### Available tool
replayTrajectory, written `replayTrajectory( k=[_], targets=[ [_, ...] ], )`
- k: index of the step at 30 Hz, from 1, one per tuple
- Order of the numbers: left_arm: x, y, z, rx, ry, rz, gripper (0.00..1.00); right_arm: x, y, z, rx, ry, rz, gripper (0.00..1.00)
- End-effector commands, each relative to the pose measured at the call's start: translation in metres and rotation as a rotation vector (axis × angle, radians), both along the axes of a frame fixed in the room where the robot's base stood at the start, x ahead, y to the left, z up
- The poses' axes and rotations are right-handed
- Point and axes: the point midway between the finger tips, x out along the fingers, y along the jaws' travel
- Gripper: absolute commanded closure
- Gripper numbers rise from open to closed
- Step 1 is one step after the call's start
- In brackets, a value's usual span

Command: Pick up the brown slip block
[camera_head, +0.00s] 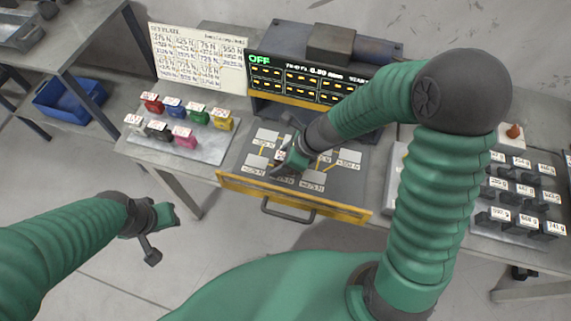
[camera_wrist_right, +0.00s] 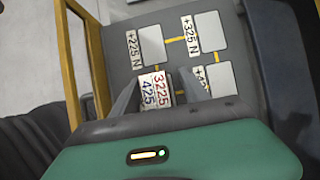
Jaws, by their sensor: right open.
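My right gripper (camera_head: 284,158) is over the open drawer of the machine, pointing down. In the right wrist view its two fingers (camera_wrist_right: 158,95) are apart. A small block with a white label in red and blue print (camera_wrist_right: 155,90) sits between them; its body colour is mostly hidden, so I cannot tell for sure that it is the brown slip block. In the head view the gripper largely hides that block. My left gripper (camera_head: 162,234) hangs over the floor at the left, open and empty.
The drawer (camera_head: 340,185) has a yellow front edge and pale labelled pads. A grey tray of several coloured labelled blocks (camera_head: 215,152) is at left. Dark weights (camera_head: 497,214) stand at right. The display panel (camera_head: 300,78) reads OFF. A dark brown box (camera_head: 330,42) sits on top.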

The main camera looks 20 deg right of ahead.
Motion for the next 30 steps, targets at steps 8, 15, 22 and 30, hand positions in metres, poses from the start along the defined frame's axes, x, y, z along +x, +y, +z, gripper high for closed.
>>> replayTrajectory(
  k=[8,15,22,30],
  targets=[
    [0.0002,-0.0001,0.0009,0.000,0.000,0.000,0.66,-0.0006,0.0017,0.0018,-0.002,-0.002,0.001,0.62],
    [0.0001,0.0000,0.0008,0.000,0.000,0.000,0.66,-0.0001,0.0010,0.0015,-0.002,-0.001,0.001,0.93],
    [0.0001,0.0000,0.0007,0.000,0.000,0.000,0.66,-0.0002,0.0006,0.0013,-0.002,-0.001,0.000,1.00],
    [0.0002,-0.0001,0.0007,0.000,0.000,0.000,0.66,-0.0003,0.0003,0.0009,-0.003,-0.001,0.000,1.00]
  ],
)
